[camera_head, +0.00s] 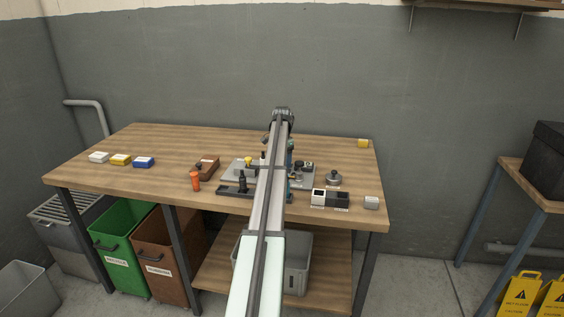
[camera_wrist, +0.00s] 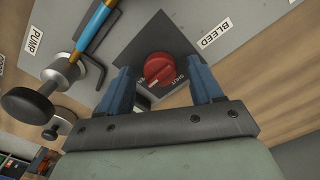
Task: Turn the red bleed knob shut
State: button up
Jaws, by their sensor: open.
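The red bleed knob (camera_wrist: 158,69) is round with a raised grip bar and sits on a dark square patch of a grey panel (camera_wrist: 130,20). A BLEED label (camera_wrist: 215,33) is beside it, and small lettering, partly hidden, runs around its edge. My gripper (camera_wrist: 163,73) is open, with its blue fingers on either side of the knob in the wrist view. I see no finger touching the knob; how far above it they are is hard to tell. In the head view my arm hides the knob, and the grey panel (camera_head: 232,175) shows beside the arm.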

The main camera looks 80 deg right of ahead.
jog(key=shift+f, duration=0.25)
jog(key=shift+c, duration=0.3)
jog(key=c, duration=1)
